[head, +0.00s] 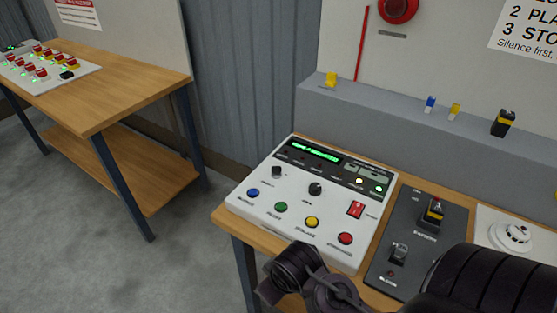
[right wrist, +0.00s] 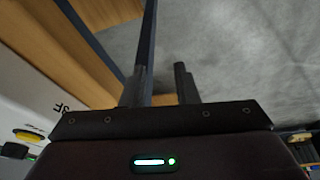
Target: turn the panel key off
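The white control panel (head: 262,212) lies on the wooden bench, with a green display, coloured buttons and a red rocker switch (head: 355,209). Two dark round controls sit on it, one at the upper left (head: 277,172) and one at the middle (head: 315,189). I cannot tell which is the key or how either is turned. My right arm comes in from the bottom right, its wrist just in front of the panel's near edge. In the right wrist view my right gripper (right wrist: 158,88) has its fingers apart with nothing seen between them. My left gripper is not in view.
A dark plate (head: 415,240) with switches lies right of the panel, beside a white round detector (head: 514,233). A grey ledge (head: 380,110) behind holds small yellow, blue and black items. Another bench (head: 120,80) stands at the left, with grey floor between.

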